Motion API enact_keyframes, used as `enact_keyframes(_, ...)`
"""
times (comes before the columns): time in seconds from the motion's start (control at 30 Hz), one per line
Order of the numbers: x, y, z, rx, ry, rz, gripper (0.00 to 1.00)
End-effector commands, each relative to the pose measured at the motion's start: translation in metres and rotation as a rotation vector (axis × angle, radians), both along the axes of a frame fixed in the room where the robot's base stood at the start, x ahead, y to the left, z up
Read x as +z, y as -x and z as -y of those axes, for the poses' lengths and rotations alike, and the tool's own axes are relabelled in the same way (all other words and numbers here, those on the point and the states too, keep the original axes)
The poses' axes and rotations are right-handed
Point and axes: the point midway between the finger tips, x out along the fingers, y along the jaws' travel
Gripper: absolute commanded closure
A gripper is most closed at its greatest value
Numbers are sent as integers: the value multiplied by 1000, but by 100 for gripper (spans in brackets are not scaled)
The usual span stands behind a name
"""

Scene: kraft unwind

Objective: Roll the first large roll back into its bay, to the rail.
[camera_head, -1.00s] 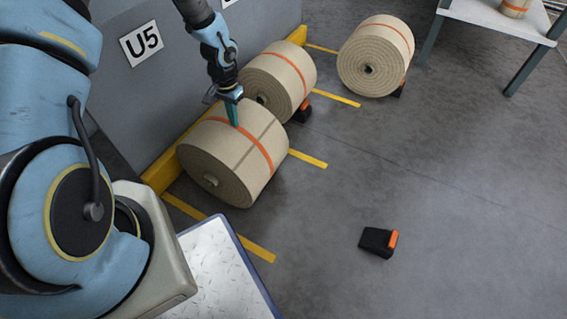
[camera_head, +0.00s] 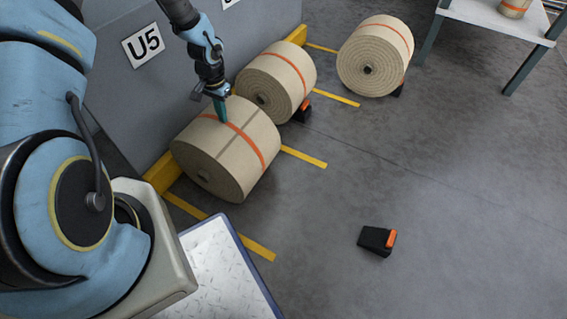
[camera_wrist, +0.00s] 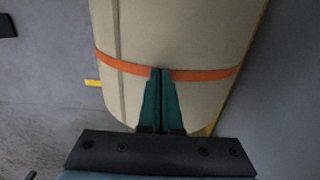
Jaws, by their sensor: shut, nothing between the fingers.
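The first large roll (camera_head: 235,160) is a tan kraft roll with an orange band, lying on its side nearest my body. It lies between two yellow floor lines, close against the yellow rail (camera_head: 163,172) at the wall; I cannot tell whether it touches. My gripper (camera_head: 222,118) is shut and empty, its green fingers pointing down at the roll's upper, wall-side surface. In the wrist view the fingertips (camera_wrist: 161,72) meet the roll (camera_wrist: 170,40) at its orange band. They seem to touch it.
A second roll (camera_head: 275,85) stands behind along the rail with a chock (camera_head: 302,110) beside it. A third roll (camera_head: 376,58) stands farther right. A loose black-and-orange chock (camera_head: 377,240) lies on open floor. A table (camera_head: 490,14) is at the top right.

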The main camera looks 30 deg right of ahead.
Motion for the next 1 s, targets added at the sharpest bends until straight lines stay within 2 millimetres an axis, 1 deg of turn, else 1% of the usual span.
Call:
enact_keyframes(0.17, -2, -1, -2, 0, -2, -3, 100)
enact_keyframes(0.5, -3, -17, -10, 1, 1, -3, 100)
enact_keyframes(0.77, -4, -22, -13, 0, 1, -3, 100)
enact_keyframes(1.0, -3, -33, -19, 1, 0, -4, 100)
